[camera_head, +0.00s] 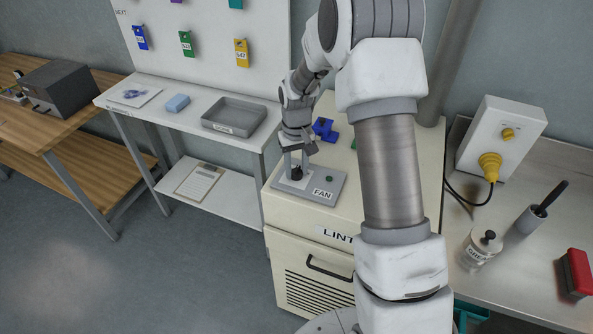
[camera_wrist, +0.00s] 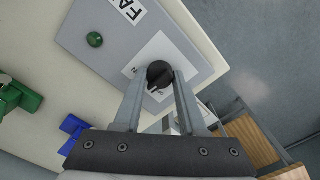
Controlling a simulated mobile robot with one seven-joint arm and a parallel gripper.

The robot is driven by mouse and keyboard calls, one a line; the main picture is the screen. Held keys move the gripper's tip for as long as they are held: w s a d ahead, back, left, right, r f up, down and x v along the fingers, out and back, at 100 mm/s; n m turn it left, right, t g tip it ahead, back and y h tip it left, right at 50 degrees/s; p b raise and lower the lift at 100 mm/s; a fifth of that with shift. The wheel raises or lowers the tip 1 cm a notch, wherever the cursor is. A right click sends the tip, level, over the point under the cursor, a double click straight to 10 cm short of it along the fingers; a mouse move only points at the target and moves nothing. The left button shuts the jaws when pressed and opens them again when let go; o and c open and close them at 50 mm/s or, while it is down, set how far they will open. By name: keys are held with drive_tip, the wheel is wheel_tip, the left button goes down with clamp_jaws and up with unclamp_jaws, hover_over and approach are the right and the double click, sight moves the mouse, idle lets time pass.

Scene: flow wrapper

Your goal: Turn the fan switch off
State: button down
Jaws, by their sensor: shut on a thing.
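The fan switch is a black rotary knob (camera_wrist: 160,74) on a white label plate, set in a grey panel (camera_head: 337,177) marked FAN. The panel lies on top of the cream cabinet. My gripper (camera_head: 297,171) reaches down from above, and its two fingers are shut on the black knob. In the wrist view my gripper (camera_wrist: 159,80) has a finger on either side of the knob. The knob's marker and most of the label's lettering are hidden or too small to read. A small green button or lamp (camera_wrist: 95,39) sits beside the knob on the panel.
Blue (camera_head: 324,129) and green parts lie behind the panel on the cream cabinet (camera_head: 290,222). A yellow plug (camera_head: 490,164) and jar (camera_head: 482,246) are on the right bench.

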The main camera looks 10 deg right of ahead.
sight(297, 169)
drive_tip(key=n+b, duration=0.1)
drive_tip(key=n, duration=0.4)
drive_tip(key=shift+n, duration=2.5)
drive_tip(key=shift+c, duration=2.4)
unclamp_jaws()
wheel_tip(297, 169, up, 18)
drive_tip(key=shift+f, duration=0.25)
